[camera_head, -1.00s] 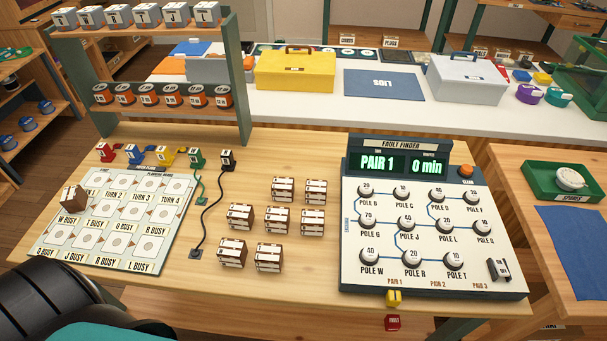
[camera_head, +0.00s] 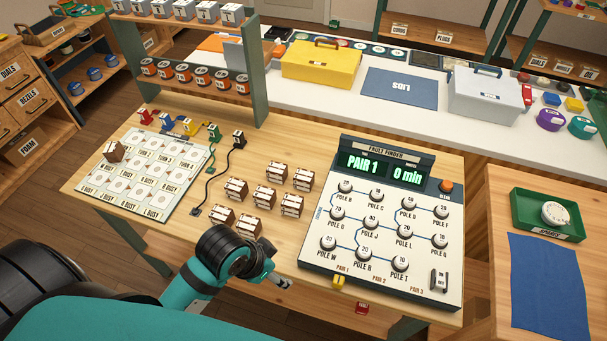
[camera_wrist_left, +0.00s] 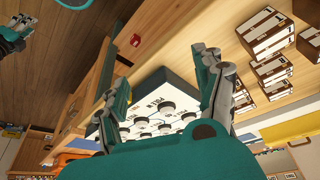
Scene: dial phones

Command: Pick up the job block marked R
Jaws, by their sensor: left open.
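Several brown job blocks with white labels (camera_head: 267,196) stand in a loose group in the middle of the table. Their letters are too small to read, so I cannot tell which is R. One more block (camera_head: 114,152) stands on the upper left corner of the planning board (camera_head: 180,197). My left gripper (camera_head: 277,282) is at the table's front edge, in front of the group and apart from it. In the left wrist view its two fingers (camera_wrist_left: 165,82) are spread with nothing between them, and several blocks (camera_wrist_left: 268,50) show to the right.
The fault finder panel (camera_head: 338,258) with its knobs stands right of the blocks. A rack (camera_head: 258,95) with reels stands behind the board. Plugs with cords (camera_head: 238,140) lie between board and blocks. A green tray (camera_head: 520,221) is at far right.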

